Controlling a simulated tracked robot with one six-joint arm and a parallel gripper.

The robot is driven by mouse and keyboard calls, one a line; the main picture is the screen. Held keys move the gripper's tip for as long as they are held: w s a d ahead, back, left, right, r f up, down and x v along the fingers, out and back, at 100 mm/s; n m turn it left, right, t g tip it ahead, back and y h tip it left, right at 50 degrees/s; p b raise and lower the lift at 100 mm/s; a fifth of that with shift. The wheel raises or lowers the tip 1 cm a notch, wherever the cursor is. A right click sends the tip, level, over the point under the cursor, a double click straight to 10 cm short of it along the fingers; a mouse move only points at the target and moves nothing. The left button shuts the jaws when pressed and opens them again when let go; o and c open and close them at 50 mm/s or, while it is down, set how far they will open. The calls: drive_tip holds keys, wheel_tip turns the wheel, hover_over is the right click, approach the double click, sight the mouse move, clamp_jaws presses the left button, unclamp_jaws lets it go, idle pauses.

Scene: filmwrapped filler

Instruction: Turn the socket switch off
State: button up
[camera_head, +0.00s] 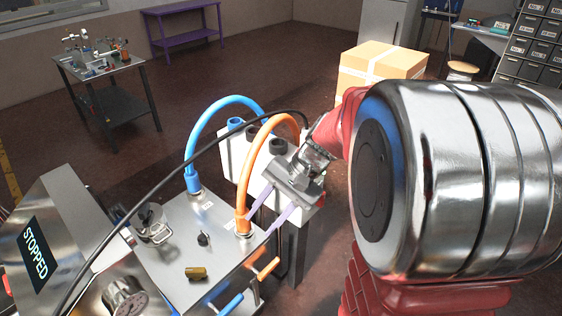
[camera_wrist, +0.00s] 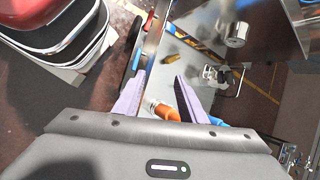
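I cannot make out a socket switch for certain in either view. A black cable (camera_head: 170,176) arches over the steel filler machine (camera_head: 172,245) toward the white block (camera_head: 232,150) behind it, where its end is unclear. A small black knob (camera_head: 203,239) stands on the machine's top, near a brass piece (camera_head: 197,272). My gripper (camera_head: 260,222) is open, its two purple fingers apart and pointing down beside the base of the orange hose (camera_head: 243,205). In the wrist view, my gripper (camera_wrist: 161,78) also shows open, with nothing clasped; the orange hose (camera_wrist: 166,112) lies near its right finger.
A blue hose (camera_head: 190,160) arches beside the orange one. Orange (camera_head: 268,268) and blue (camera_head: 232,305) handles stick out at the machine's front edge. The display (camera_head: 36,253) reads STOPPED. A taped cardboard box (camera_head: 383,62) stands behind.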

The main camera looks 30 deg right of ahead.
drive_tip(key=w+d+f+m+t+y, duration=0.25)
drive_tip(key=w+d+f+m, duration=0.2)
drive_tip(key=d, duration=0.25)
drive_tip(key=m+t+h, duration=0.3)
drive_tip(key=m+t, duration=1)
drive_tip(key=m, duration=0.4)
approach(324, 197)
drive_tip(key=v, duration=0.4)
drive_tip(key=shift+d+f, duration=0.1)
drive_tip(key=shift+d, duration=0.15)
drive_tip(key=shift+n, duration=0.25)
drive_tip(key=x, duration=1.3)
drive_tip(key=shift+w+a+f, duration=0.15)
drive_tip(key=shift+w+f, duration=0.05)
drive_tip(key=shift+w, duration=0.1)
drive_tip(key=shift+c, duration=0.7)
